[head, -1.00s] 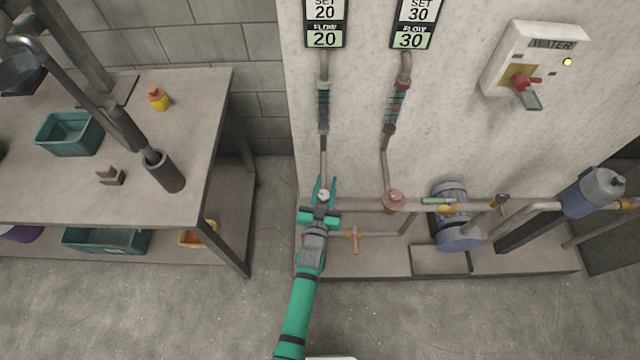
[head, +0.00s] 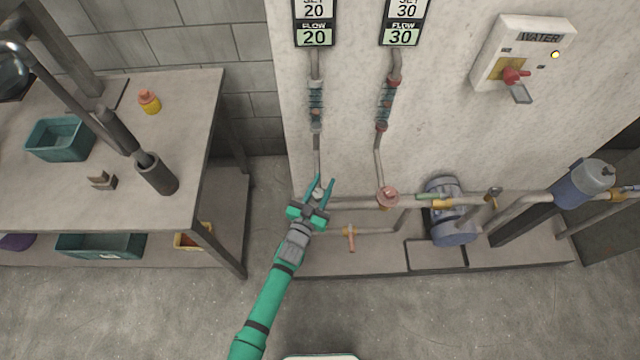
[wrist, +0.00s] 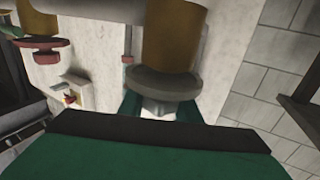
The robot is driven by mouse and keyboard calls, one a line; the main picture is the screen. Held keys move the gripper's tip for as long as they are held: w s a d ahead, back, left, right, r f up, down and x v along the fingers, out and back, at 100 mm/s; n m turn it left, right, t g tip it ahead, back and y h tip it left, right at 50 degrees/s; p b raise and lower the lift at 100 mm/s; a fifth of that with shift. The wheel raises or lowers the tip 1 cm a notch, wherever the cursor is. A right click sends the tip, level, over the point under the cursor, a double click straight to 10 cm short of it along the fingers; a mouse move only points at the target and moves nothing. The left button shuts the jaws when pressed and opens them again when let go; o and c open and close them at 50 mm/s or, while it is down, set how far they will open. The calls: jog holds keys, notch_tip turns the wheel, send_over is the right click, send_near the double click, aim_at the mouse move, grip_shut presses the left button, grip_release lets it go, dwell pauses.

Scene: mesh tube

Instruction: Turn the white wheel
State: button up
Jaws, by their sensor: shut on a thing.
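The white wheel (head: 318,194) is on the pipe at the foot of the left riser, between the fingers of my gripper (head: 321,185). In the wrist view the wheel (wrist: 165,84) is a pale grey disc under a brass-coloured valve body (wrist: 173,35). My green fingers (wrist: 158,108) are shut on it, one on each side, and their tips are partly hidden behind it. The left panel sign (head: 314,25) reads SET 20 and FLOW 20.
A pink-red wheel (head: 388,197) is close on the right, under a sign (head: 404,22) reading SET 30, FLOW 30. An orange-handled valve (head: 350,238) is just below right. A pump (head: 450,212) and a workbench (head: 205,150) flank the area. The floor in front is clear.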

jog(key=shift+w+m+h, duration=0.1)
jog(key=shift+m+h, duration=0.2)
jog(key=shift+h, duration=0.1)
jog(key=shift+a, duration=0.1)
jog(key=o, duration=0.8)
jog(key=shift+o, duration=1.3)
jog(key=shift+s+d, duration=0.2)
jog(key=shift+d, duration=0.1)
send_near(316, 200)
jog(key=x, duration=0.5)
jog(key=shift+r, duration=0.2)
